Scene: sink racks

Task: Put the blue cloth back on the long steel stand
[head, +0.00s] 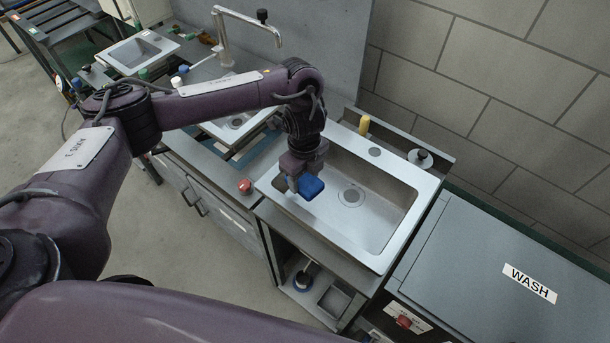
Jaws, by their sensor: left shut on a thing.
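The gripper hides part of the cloth, and I cannot tell whether the cloth touches the sink. A steel counter (200,160) with further basins runs to the upper left, partly behind my left arm. I cannot tell for sure which piece is the long steel stand. My right gripper is not in view.
A yellow item (364,124) and a round dispenser-like item (420,158) stand at the sink's back. A grey cabinet labelled WASH (500,250) is at right. A tall tap (224,35) rises behind my arm.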

